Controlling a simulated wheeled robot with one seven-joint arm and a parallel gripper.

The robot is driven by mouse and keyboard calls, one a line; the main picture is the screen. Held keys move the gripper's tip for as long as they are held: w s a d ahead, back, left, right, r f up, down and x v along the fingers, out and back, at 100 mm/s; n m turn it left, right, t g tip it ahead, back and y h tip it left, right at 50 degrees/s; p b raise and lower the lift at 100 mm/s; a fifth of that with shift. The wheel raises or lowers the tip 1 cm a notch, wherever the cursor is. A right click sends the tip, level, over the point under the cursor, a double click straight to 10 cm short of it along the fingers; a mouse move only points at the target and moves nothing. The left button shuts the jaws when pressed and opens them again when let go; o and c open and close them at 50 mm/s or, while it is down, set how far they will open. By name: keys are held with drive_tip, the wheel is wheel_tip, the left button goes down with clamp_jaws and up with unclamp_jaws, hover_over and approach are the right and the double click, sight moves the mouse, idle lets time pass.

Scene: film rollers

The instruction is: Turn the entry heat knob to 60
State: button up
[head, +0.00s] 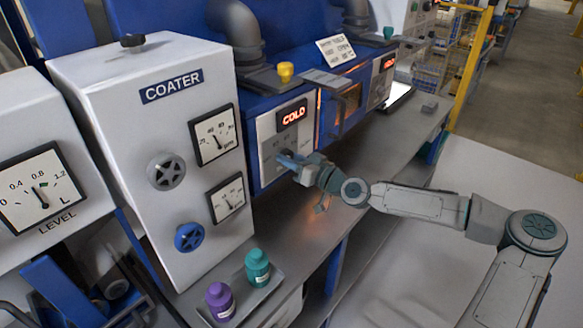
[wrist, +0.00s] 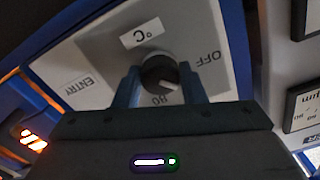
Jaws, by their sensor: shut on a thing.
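The entry heat knob (wrist: 158,70) is a dark round knob on a grey panel in the wrist view, which shows the panel upside down. Its white pointer mark points to the lower right in that view, between OFF at the right and a number at the bottom that looks like 80. My gripper (wrist: 160,82) has one finger on each side of the knob and is shut on it. In the head view my gripper (head: 290,160) is at the grey panel (head: 287,137) and hides the knob. The display (head: 293,116) above reads COLD.
The white coater cabinet (head: 120,130) with gauges and two handwheels stands just left of my gripper. A tray (head: 262,293) with purple and teal bottles is below. A second lit display (head: 388,63) is farther right. The grey ledge (head: 350,150) is mostly clear.

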drive_tip(key=shift+m+b, duration=0.9)
drive_tip(key=shift+m, duration=0.8)
drive_tip(key=o, duration=1)
drive_tip(key=b+v, duration=0.3)
drive_tip(key=v, duration=1.1)
